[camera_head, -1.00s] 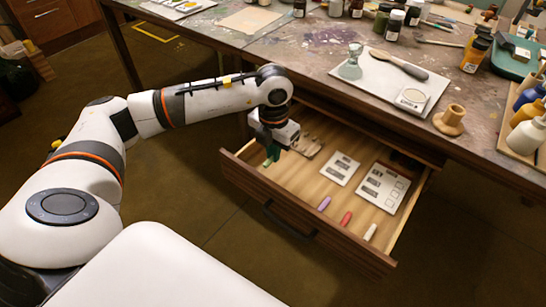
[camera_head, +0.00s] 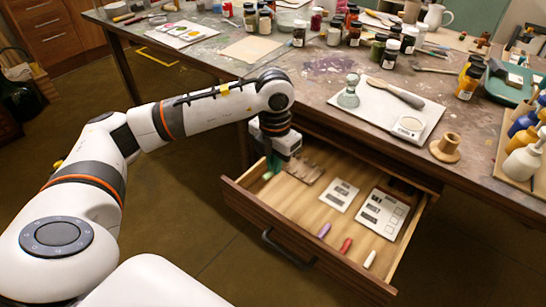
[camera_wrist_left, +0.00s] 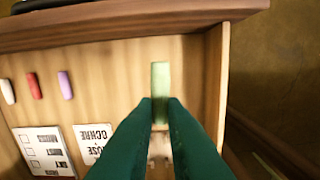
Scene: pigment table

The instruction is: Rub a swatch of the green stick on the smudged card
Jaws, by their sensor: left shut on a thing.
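My left gripper (camera_head: 268,174) is over the left end of the open drawer, its dark green fingers pointing down. In the left wrist view its fingers (camera_wrist_left: 160,103) are shut on the pale green stick (camera_wrist_left: 160,82), which sticks out past the fingertips. In the head view the stick cannot be told apart from the fingers. A small card (camera_head: 340,196) and a larger card (camera_head: 382,214) lie in the drawer, both with dark patches. I cannot tell which is the smudged card. My right gripper is not in view.
A purple stick (camera_head: 324,230), a red stick (camera_head: 346,245) and a white stick (camera_head: 369,259) lie near the front wall of the drawer (camera_head: 300,240). A brownish item (camera_head: 308,171) lies behind the gripper. The tabletop above (camera_head: 300,75) holds bottles and a tray.

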